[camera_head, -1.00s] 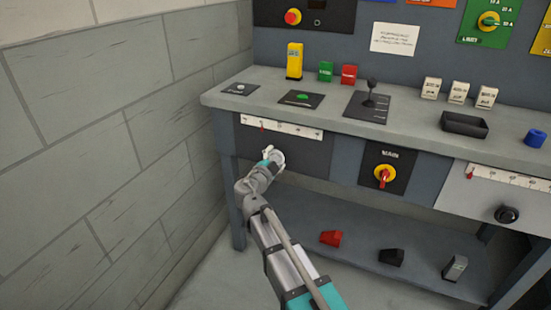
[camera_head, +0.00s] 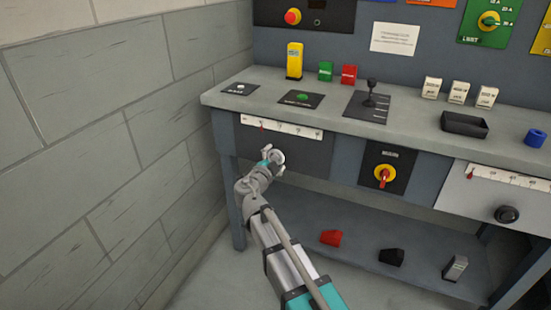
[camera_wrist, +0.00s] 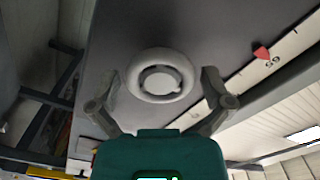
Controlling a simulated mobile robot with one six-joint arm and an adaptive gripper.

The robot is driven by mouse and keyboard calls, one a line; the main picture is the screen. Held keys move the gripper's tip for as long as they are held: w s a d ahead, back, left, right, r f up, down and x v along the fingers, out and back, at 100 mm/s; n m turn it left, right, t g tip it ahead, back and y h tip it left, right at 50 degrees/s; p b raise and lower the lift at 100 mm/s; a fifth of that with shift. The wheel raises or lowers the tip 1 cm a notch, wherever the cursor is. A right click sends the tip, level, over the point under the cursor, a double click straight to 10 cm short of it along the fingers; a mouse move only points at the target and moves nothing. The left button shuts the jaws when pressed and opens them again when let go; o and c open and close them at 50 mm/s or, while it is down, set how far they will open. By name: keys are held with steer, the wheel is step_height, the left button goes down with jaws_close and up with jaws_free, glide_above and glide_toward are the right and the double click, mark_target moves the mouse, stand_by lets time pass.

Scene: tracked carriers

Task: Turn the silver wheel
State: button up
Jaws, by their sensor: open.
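The silver wheel (camera_wrist: 135,82) is a round pale knob on a dark panel below the bench top. In the wrist view it sits between and beyond the fingers. My gripper (camera_wrist: 163,88) is open, with one finger on each side of the wheel; I cannot tell whether either finger touches it. In the head view the wheel (camera_head: 278,156) is partly hidden by my gripper (camera_head: 270,156). A white scale (camera_head: 282,127) with a red pointer (camera_wrist: 262,52) runs above the wheel.
A yellow and red rotary switch (camera_head: 384,174) and a black knob (camera_head: 507,214) are on panels to the right. The bench top (camera_head: 225,99) carries buttons, a joystick (camera_head: 370,95) and small blocks. A block wall (camera_head: 90,130) stands close on the left.

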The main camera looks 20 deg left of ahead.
steer(key=s, duration=1.2)
steer(key=shift+a, duration=0.45)
steer(key=w+d+f+n+g+h, duration=0.1)
steer(key=w+d+f+g+h, duration=0.15)
steer(key=d, duration=0.65)
steer(key=w+d+f+n+g+h+p, duration=0.1)
steer(key=d+f+g, duration=0.25)
steer(key=d, duration=0.45)
steer(key=w+d+f+n+g+h, duration=0.1)
steer(key=w+d+f+g, duration=0.15)
steer(key=d, duration=0.65)
steer(key=s+d+f+n+g+y+p, duration=0.1)
steer(key=s+d+f+n+g+y, duration=0.3)
steer(key=d, duration=0.5)
steer(key=s+d+f+n+g+y+p, duration=0.1)
steer(key=s+d+f+n+g+y, duration=0.15)
steer(key=s+d+n+g, duration=0.5)
step_height(320, 180, up, 38)
steer(key=d+m+t+p, duration=0.1)
steer(key=m+t+p, duration=0.1)
steer(key=p, duration=3.6)
steer(key=shift+w+d+f, duration=0.25)
steer(key=shift+w+d, duration=0.1)
